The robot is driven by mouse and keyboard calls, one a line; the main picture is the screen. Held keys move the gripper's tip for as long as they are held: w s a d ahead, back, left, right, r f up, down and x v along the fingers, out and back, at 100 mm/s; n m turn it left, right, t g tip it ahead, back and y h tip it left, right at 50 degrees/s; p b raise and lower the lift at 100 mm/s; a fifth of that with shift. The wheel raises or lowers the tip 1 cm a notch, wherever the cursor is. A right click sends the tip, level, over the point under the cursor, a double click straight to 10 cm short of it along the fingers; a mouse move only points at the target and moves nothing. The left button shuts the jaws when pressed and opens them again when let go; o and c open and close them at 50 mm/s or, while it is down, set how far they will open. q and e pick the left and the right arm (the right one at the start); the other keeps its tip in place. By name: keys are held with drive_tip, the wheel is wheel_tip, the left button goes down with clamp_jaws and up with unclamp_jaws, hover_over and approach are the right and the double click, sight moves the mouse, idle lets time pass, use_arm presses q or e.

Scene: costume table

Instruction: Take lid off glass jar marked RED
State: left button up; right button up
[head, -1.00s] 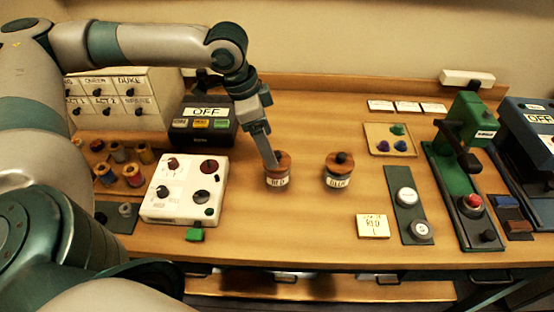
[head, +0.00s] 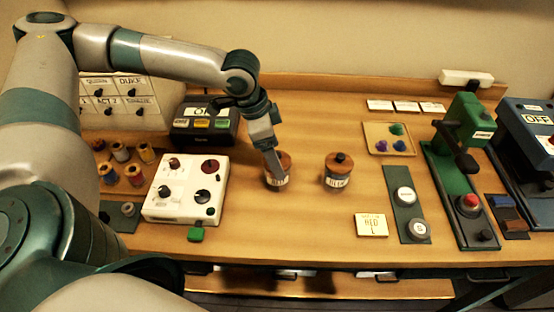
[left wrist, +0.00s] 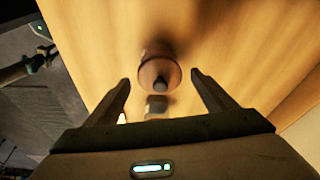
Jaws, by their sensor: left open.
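The glass jar marked RED (head: 278,182) stands upright on the table with a round wooden lid (head: 285,160) on it. My left gripper (head: 276,172) is at this jar in the head view, its fingers covering part of the lid and label. In the left wrist view, the open left gripper (left wrist: 160,80) has one finger on each side of the lid (left wrist: 155,68) and its dark knob (left wrist: 160,85), with gaps on both sides. I cannot tell how far the fingertips are from the knob in depth. My right gripper is not in view.
A second lidded jar (head: 337,178) with a dark knob stands just right of the RED jar. A white control box (head: 186,187) stands to the left. A card reading RED (head: 372,226) lies at front right. The wood between the jars is clear.

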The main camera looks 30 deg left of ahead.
sight(279, 153)
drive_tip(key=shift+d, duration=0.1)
use_arm(q)
drive_tip(key=c, duration=1.1)
drive_tip(key=shift+r, duration=0.1)
drive_tip(key=shift+r, duration=0.35)
wheel_tip(279, 153, up, 3)
drive_tip(key=shift+r+b, duration=0.1)
drive_tip(key=shift+b, duration=0.4)
drive_tip(key=s+d+r, duration=0.1)
drive_tip(key=d+r, duration=0.1)
drive_tip(key=d, duration=0.1)
drive_tip(key=s+d+r+b, duration=0.1)
drive_tip(key=d+r, duration=0.1)
drive_tip(key=d, duration=0.2)
drive_tip(key=s+d+r+b, duration=0.1)
drive_tip(key=d+r, duration=0.2)
drive_tip(key=d, duration=0.1)
drive_tip(key=shift+s+d, duration=0.1)
drive_tip(key=shift+s, duration=0.05)
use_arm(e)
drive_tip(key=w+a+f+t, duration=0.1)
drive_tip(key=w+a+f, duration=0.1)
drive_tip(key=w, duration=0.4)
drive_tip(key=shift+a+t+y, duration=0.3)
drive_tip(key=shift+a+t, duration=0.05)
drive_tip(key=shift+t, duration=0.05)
